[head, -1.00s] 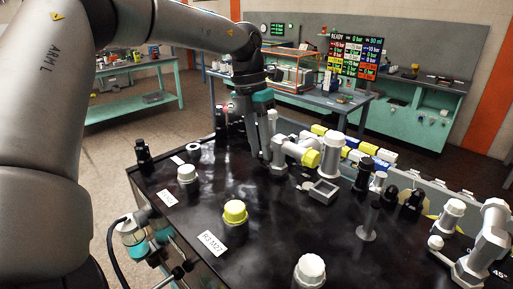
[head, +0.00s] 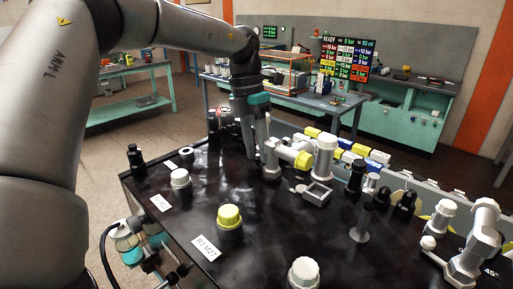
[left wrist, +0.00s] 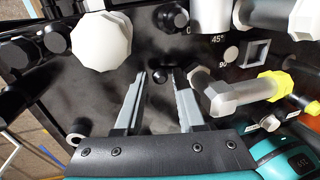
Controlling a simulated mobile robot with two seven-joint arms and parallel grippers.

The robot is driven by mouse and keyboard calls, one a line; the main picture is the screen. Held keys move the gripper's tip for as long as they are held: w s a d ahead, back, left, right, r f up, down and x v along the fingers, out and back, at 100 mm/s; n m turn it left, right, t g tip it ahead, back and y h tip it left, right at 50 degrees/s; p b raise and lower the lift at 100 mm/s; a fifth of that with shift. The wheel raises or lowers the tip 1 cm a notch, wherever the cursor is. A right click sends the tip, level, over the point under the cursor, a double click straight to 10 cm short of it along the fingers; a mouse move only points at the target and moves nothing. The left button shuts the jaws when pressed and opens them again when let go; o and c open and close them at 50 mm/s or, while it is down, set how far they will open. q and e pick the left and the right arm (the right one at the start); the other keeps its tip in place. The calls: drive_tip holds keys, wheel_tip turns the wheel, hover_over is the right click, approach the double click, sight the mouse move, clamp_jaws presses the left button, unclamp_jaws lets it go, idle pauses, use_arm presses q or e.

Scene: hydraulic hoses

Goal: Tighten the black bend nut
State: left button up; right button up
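My left gripper (head: 256,145) points down over the black bench top, just left of a grey bent pipe fitting with a yellow nut (head: 303,160). In the left wrist view its two fingers (left wrist: 158,82) are apart, with a small round black part (left wrist: 160,75) showing at the gap between their tips. I cannot tell how deep that part lies or whether it is the bend nut. Other black parts are a faceted nut (left wrist: 55,38) at upper left of the wrist view and black fittings (head: 214,125) behind the gripper in the head view. My right gripper is not in view.
A white-capped fitting (head: 180,179), a yellow-capped one (head: 229,216) and another white one (head: 303,271) stand on the bench. A square grey frame (head: 317,194) lies right of the gripper. A large grey elbow (head: 478,240) stands at right. The bench's front middle is fairly clear.

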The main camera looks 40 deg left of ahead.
use_arm(q)
drive_tip(key=shift+o, duration=0.9)
drive_tip(key=shift+r, duration=0.1)
wheel_tip(320, 180, up, 15)
drive_tip(key=a+p, duration=0.1)
drive_tip(key=a, duration=0.2)
drive_tip(key=shift+w+p, duration=0.15)
drive_tip(key=shift+p, duration=0.2)
